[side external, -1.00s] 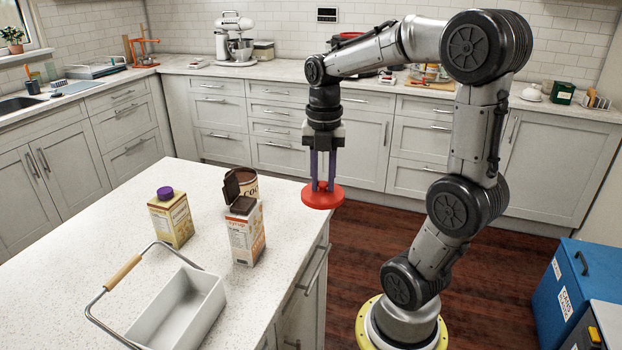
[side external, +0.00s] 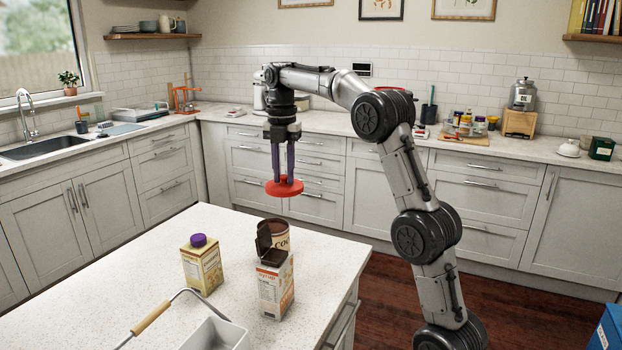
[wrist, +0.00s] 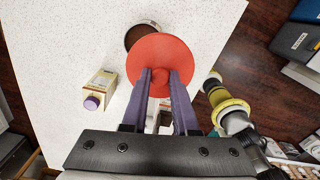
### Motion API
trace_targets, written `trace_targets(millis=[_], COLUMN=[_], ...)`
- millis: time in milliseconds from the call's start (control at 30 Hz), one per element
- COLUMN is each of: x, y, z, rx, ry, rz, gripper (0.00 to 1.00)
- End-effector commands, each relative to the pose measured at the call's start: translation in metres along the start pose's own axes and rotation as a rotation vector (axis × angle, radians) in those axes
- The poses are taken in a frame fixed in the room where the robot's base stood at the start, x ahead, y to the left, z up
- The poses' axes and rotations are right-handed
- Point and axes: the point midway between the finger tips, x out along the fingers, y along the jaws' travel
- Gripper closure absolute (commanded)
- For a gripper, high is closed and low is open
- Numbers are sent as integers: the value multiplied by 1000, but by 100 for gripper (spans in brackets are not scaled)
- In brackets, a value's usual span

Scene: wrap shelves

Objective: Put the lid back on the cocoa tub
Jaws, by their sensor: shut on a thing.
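The red round lid (side external: 285,188) hangs level in the air above the island, held by my gripper (side external: 284,178). In the wrist view, my gripper's purple fingers (wrist: 159,73) are shut on the knob in the middle of the lid (wrist: 160,50). The cocoa tub (side external: 283,241) stands upright and open on the counter below the lid, with a clear gap between them. Its dark opening (wrist: 131,36) shows past the lid's upper left edge in the wrist view; the lid hides the rest. A carton hides the tub's lower front in the side view.
An orange and white carton with an open dark top (side external: 275,287) stands directly in front of the tub. A yellow carton with a purple cap (side external: 203,265) stands to its left. A grey handled basket (side external: 222,335) sits at the front.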

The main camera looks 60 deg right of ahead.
Motion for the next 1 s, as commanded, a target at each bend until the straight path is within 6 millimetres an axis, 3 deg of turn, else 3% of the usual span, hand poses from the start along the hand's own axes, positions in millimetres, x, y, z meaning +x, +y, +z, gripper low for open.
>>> trace_targets(millis=[100,233,1000], x=[16,31,89], y=[23,33,36], z=[6,6,4], rx=[-21,-34,-40], ry=[2,0,-1], rz=[-2,0,1], gripper=[100,100,100])
